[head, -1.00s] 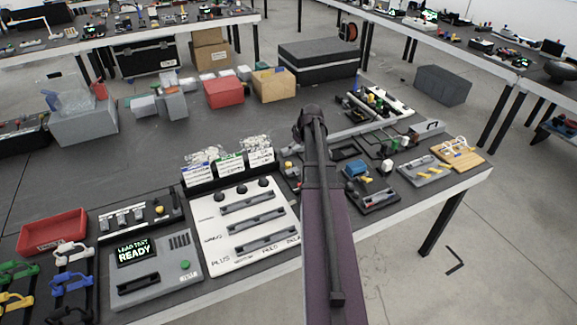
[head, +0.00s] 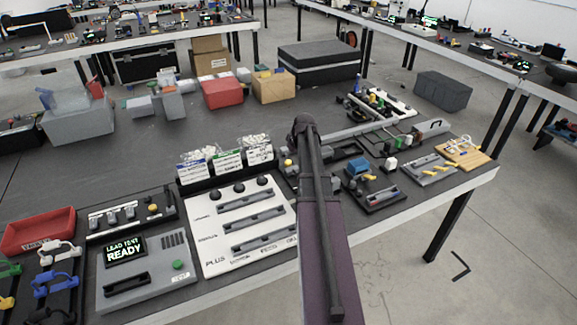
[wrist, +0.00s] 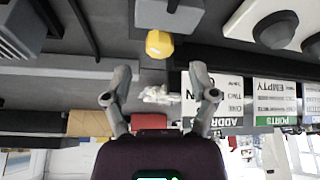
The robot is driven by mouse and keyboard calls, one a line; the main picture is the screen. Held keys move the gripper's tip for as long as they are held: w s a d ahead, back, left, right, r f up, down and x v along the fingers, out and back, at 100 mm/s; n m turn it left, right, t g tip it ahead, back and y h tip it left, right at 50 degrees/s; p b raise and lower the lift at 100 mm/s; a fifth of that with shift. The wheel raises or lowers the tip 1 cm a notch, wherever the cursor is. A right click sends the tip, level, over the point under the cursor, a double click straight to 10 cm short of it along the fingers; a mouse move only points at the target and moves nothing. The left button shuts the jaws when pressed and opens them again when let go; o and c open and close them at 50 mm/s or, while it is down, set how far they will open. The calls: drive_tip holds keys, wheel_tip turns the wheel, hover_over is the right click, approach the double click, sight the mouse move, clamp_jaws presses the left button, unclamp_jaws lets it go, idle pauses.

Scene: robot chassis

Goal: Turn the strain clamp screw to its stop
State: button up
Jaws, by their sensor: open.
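A yellow knob-like screw head (wrist: 159,44) sits on a pale grey block (wrist: 170,15) at the top middle of the wrist view; I take it to be the strain clamp screw. What looks like the same yellow knob (head: 288,163) shows just left of my arm in the head view, with its base partly hidden by the arm. My gripper (wrist: 159,97) is open and empty, its two fingers spread wide. In the wrist picture the knob lies above the gap between the fingertips, apart from them. In the head view my arm hides the gripper.
A white panel (head: 230,248) with black round knobs stands beside the yellow knob. Labelled bags (head: 226,160) stand behind the panel, near one finger in the wrist view. Small fixtures (head: 375,190) crowd the bench to the right. Open bench lies behind the bags.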

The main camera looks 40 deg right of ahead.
sight(288, 161)
drive_tip(key=shift+b+x, duration=1.45)
drive_tip(key=shift+x, duration=0.4)
clamp_jaws()
